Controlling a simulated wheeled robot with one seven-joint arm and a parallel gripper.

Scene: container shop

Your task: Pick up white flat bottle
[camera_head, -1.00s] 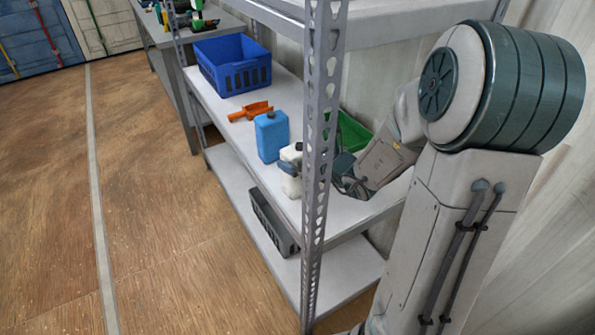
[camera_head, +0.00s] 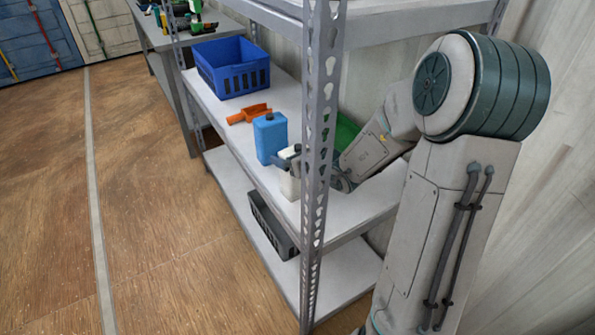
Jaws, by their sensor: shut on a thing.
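The white flat bottle (camera_head: 289,186) stands near the front edge of the middle shelf, beside the metal upright. My gripper (camera_head: 287,160) is at the top of the bottle and shut on it. The upright hides part of my gripper and wrist. I cannot tell whether the bottle's base touches the shelf.
A blue bottle (camera_head: 269,139) stands close to the left of the white one. An orange scoop (camera_head: 249,114) and a blue crate (camera_head: 232,70) lie farther back. A green bin (camera_head: 346,131) is behind the perforated upright (camera_head: 317,150). A dark crate (camera_head: 270,222) is on the lower shelf.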

